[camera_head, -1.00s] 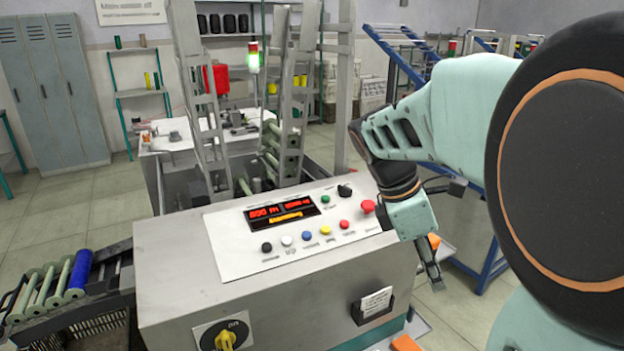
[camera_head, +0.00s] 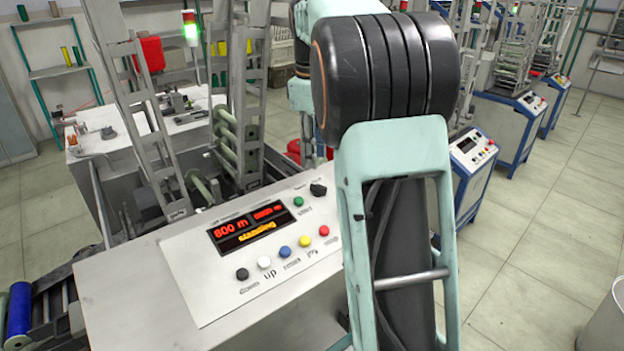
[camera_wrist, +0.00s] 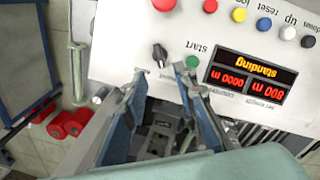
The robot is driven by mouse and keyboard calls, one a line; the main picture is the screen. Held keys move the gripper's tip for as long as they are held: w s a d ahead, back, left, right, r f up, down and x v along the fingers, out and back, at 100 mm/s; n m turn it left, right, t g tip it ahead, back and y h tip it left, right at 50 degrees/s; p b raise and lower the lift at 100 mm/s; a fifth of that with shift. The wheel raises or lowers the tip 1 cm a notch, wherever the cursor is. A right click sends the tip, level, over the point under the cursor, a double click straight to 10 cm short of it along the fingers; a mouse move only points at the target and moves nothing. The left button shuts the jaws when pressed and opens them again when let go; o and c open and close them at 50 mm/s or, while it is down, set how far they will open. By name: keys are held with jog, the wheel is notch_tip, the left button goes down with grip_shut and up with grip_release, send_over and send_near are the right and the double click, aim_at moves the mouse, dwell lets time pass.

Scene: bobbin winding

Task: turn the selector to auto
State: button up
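The selector, a small black knob, stands at the far right corner of the white control panel in the head view (camera_head: 318,188). In the wrist view the selector (camera_wrist: 158,55) is upside down, near the panel edge beside the green start button (camera_wrist: 192,61). Its setting is too small to read. My gripper (camera_wrist: 160,80) is open and empty, with one finger to either side in the picture. The knob appears a little beyond the fingertips, between them and not touched. In the head view my arm hides the gripper.
The panel (camera_head: 205,290) also carries a red display (camera_head: 250,225) reading standing and several coloured buttons. A red mushroom button (camera_wrist: 164,4) is near the selector in the wrist view. Metal uprights (camera_head: 150,130) rise behind the panel.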

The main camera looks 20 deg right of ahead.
aim_at(317, 185)
jog(key=f, duration=0.9)
jog(key=shift+w+d, duration=0.35)
jog(key=shift+c, duration=0.6)
jog(key=shift+r, duration=0.1)
grip_shut()
